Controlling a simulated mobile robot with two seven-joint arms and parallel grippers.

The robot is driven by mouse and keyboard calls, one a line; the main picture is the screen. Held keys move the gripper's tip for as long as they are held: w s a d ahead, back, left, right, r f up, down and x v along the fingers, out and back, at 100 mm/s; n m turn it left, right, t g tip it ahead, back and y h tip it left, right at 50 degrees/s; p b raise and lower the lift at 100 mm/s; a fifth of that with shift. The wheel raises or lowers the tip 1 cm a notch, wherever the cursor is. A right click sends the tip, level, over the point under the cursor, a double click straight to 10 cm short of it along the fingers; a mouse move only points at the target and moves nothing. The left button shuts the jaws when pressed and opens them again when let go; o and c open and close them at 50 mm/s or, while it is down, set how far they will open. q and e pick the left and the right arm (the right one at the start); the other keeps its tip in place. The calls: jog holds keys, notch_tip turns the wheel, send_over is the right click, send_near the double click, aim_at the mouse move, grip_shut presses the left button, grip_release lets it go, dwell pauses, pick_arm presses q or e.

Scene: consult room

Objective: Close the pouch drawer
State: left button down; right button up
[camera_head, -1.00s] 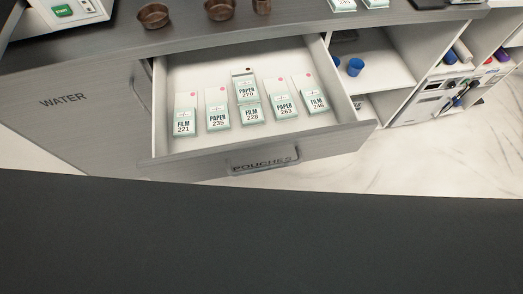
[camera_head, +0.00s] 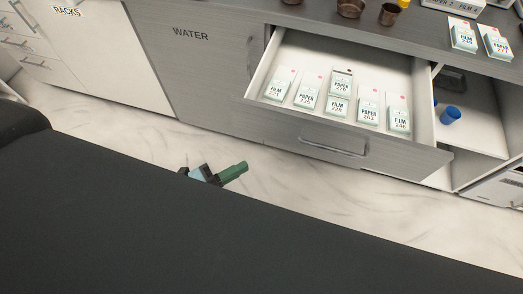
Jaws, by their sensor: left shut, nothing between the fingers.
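The pouch drawer (camera_head: 265,108) stands pulled out from the grey cabinet. Several pouch packs marked FILM and PAPER lie in it, such as a FILM pack (camera_head: 278,86). Its bar handle (camera_head: 332,147) is on the front face. My left gripper (camera_head: 238,172) shows low, past the edge of my dark body, over the floor. Its green-tipped fingers look shut and empty. It is to the left of the drawer front and apart from the handle. My right gripper is not in view.
The WATER cabinet door (camera_head: 190,70) and white RACKS units (camera_head: 95,45) are to the left. An open shelf with a blue cup (camera_head: 450,115) is to the right. Brown bowls (camera_head: 350,9) and pouch packs (camera_head: 463,36) stand on the counter. Pale marble floor (camera_head: 140,130) lies clear before the cabinets.

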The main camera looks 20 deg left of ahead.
pick_arm(q)
jog(key=m+h, duration=0.1)
jog(key=m, duration=0.1)
jog(key=p, duration=0.2)
send_near(292, 134)
jog(key=d, duration=0.4)
jog(key=w, duration=0.3)
jog(key=shift+w+r+g, duration=0.2)
jog(key=shift+w+g, duration=0.1)
jog(key=shift+g, duration=0.1)
jog(key=shift+w, duration=0.4)
